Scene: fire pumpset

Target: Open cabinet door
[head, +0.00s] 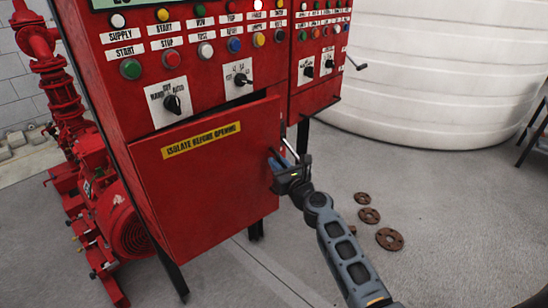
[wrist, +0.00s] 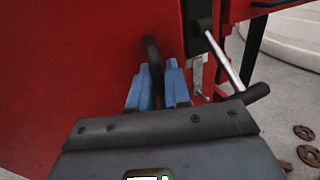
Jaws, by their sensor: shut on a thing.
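The red cabinet door (head: 205,200), with a yellow "ISOLATE BEFORE OPENING" label (head: 201,140), is slightly ajar. A dark gap shows along its top edge, towards the right. My gripper (head: 281,160) is at the door's right edge, its blue fingers shut on the black door handle (wrist: 153,60). In the wrist view my gripper (wrist: 158,78) has a finger on each side of the handle. The handle is mostly hidden in the head view.
A silver lever with a black grip (wrist: 228,58) sticks out just right of my fingers. Red pump machinery (head: 125,225) stands left of the cabinet. Rusty flanges (head: 389,238) lie on the floor at right. A white tank (head: 430,80) stands behind. Floor in front is clear.

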